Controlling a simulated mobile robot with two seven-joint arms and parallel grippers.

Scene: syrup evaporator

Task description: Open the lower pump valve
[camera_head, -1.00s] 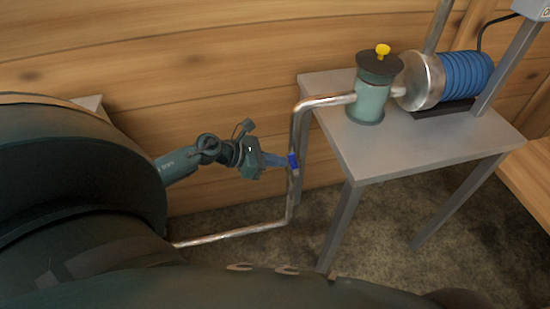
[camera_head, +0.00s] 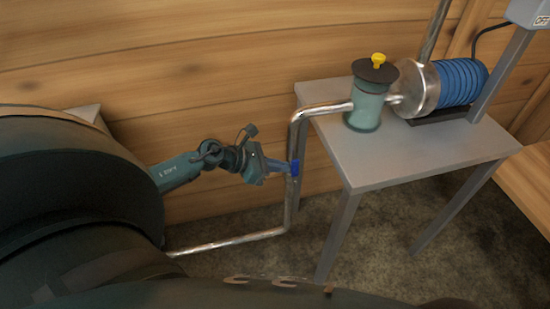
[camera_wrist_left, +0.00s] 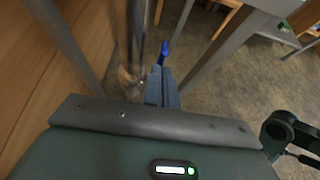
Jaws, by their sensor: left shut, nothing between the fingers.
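The lower pump valve has a small blue handle (camera_head: 295,168) on the vertical metal pipe (camera_head: 291,200) left of the pump table. My left gripper (camera_head: 280,166) reaches in from the left, its fingertips at or right beside the blue handle; I cannot tell whether they touch. In the left wrist view the shut fingers (camera_wrist_left: 161,86) point at the blue handle (camera_wrist_left: 164,50), which shows just beyond their tips, to the right of the pipe (camera_wrist_left: 134,45). Nothing is visibly held. The valve body is mostly hidden. My right gripper is not in view.
A grey metal table (camera_head: 395,155) carries a green canister (camera_head: 366,108) with a black lid and yellow knob, and a blue ribbed pump motor (camera_head: 458,82). A wooden wall (camera_head: 200,60) stands close behind the pipe. Table legs stand right of the gripper.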

